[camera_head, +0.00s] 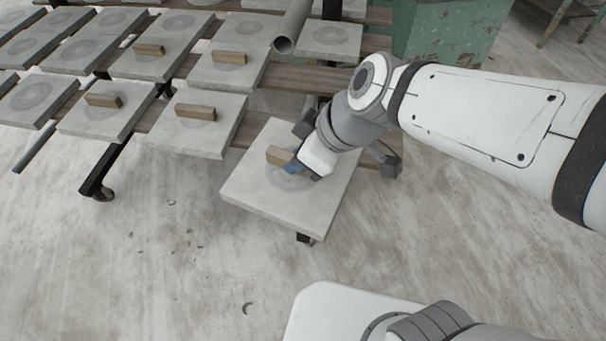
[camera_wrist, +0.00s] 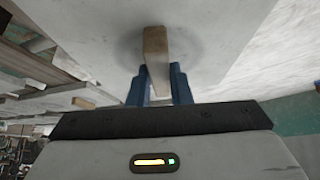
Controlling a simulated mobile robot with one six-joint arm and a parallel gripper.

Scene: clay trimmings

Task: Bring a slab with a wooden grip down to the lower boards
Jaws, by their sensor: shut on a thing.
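My gripper (camera_head: 293,168) is shut on the wooden grip (camera_head: 278,156) of a square grey slab (camera_head: 285,205) at the front right end of the rack. In the wrist view the blue fingers of my gripper (camera_wrist: 158,88) sit on both sides of the upright wooden grip (camera_wrist: 156,55), with the pale slab (camera_wrist: 225,35) filling the view beyond it. The slab looks about level. Whether it rests on boards or hangs clear is hidden beneath it. Other slabs with wooden grips (camera_head: 195,112) (camera_head: 228,57) lie to the left on the wooden boards (camera_head: 320,80).
A grey pipe (camera_head: 292,27) stands up at the back of the rack. A worn green cabinet (camera_head: 455,35) is at the back right. The rack has a dark leg with a caster (camera_head: 103,190) at the left.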

